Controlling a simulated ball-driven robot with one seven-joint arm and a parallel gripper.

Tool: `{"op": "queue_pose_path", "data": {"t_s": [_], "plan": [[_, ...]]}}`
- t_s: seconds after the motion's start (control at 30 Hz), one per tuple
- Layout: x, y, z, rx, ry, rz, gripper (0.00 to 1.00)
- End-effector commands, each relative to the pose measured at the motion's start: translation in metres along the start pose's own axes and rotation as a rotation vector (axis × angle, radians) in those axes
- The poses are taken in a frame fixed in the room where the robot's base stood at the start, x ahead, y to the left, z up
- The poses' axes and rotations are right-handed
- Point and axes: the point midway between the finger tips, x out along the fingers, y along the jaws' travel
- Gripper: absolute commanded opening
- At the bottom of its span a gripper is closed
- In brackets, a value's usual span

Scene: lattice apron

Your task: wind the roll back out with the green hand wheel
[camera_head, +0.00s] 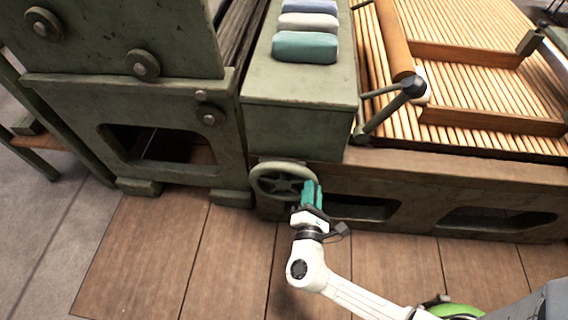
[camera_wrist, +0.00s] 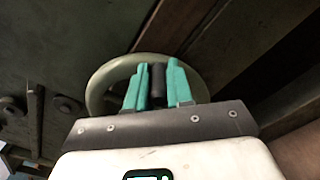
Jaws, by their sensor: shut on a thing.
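The green hand wheel (camera_head: 268,177) is on the front of the green machine, below the box-shaped housing. My gripper (camera_head: 311,191) is at the right side of its rim, with teal fingers. In the wrist view the wheel's pale green rim (camera_wrist: 98,88) arcs behind the fingers. My gripper (camera_wrist: 158,82) is shut on a dark upright handle (camera_wrist: 157,80) that stands between the two fingers. The roll (camera_head: 393,38) is a tan cylinder lying along the left side of the slatted bed at upper right.
Several folded cloth-like bundles (camera_head: 305,47) lie on top of the housing (camera_head: 300,120). A lever with a dark ball knob (camera_head: 413,86) sticks out above the wooden front beam (camera_head: 470,175). The plank floor (camera_head: 160,250) in front is mostly clear.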

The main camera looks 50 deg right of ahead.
Motion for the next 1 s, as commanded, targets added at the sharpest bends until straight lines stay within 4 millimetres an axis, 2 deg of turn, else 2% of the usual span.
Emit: {"op": "queue_pose_path", "data": {"t_s": [0.03, 0.2, 0.57, 0.8, 0.83, 1.0], "plan": [[-0.002, 0.015, 0.002, 0.006, 0.009, 0.010, 0.00], [-0.002, 0.033, 0.007, 0.005, 0.008, 0.010, 0.00], [-0.001, 0.033, 0.007, 0.002, 0.003, 0.006, 0.00], [-0.001, 0.058, 0.005, 0.005, 0.003, 0.005, 0.00], [-0.001, 0.058, 0.004, 0.004, 0.003, 0.005, 0.22], [-0.001, 0.055, 0.004, 0.003, 0.002, 0.004, 0.38]]}}
